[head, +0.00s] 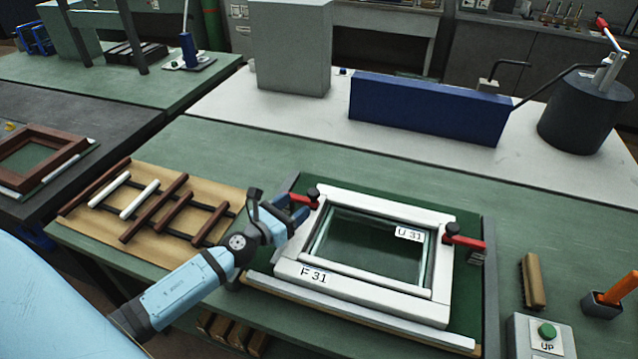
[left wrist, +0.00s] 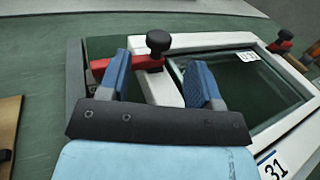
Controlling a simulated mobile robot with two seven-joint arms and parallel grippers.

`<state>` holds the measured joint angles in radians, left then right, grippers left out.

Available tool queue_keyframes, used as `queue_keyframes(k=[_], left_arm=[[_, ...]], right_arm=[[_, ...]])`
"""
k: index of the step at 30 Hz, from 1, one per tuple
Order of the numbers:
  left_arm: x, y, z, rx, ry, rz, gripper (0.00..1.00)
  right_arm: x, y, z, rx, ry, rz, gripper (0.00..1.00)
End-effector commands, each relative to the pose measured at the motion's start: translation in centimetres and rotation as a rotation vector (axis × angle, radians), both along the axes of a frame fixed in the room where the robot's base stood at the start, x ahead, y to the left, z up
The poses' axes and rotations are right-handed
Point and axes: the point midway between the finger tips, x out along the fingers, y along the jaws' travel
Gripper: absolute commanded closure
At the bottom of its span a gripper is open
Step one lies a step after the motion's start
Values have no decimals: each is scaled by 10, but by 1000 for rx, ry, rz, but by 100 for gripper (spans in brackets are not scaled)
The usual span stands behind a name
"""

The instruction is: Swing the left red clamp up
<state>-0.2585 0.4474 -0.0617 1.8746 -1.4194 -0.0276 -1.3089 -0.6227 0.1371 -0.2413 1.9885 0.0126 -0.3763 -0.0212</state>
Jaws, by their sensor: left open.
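The left red clamp (head: 300,197) lies at the upper left corner of the white frame (head: 350,304), its black knob (head: 313,193) over the frame. In the left wrist view the red arm (left wrist: 146,62) lies flat across the frame's corner, partly hidden by a finger. My left gripper (head: 297,208) is open at this clamp. In the wrist view the knob (left wrist: 159,42) shows between and just beyond the blue fingertips. Contact cannot be told. The right red clamp (head: 467,242) lies across the frame's right side. My right gripper is not in view.
Glass labelled U 31 (head: 372,245) sits inside the frame on a green board (head: 468,290). A wooden board with brown and white strips (head: 150,205) is at left. A brown block (head: 533,282), an UP button box (head: 543,338) and an orange-handled tool (head: 617,288) are at right.

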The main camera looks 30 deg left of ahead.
Motion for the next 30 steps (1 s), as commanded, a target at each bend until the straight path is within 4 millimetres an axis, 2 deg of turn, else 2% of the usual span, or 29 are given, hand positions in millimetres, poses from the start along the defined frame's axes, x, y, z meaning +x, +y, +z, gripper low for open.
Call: queue_keyframes(k=[1,6,12,18,26,30], left_arm=[[13,-2,5,0,-3,1,42],[48,-7,3,-1,-3,1,42],[76,-12,1,0,-2,1,42],[88,-14,1,0,-1,0,42],[88,-14,0,0,0,0,42],[88,-14,0,0,0,0,74]], right_arm=[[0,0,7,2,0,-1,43],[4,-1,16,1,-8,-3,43],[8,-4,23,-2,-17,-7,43],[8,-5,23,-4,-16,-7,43],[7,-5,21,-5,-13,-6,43],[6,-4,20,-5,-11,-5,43]])
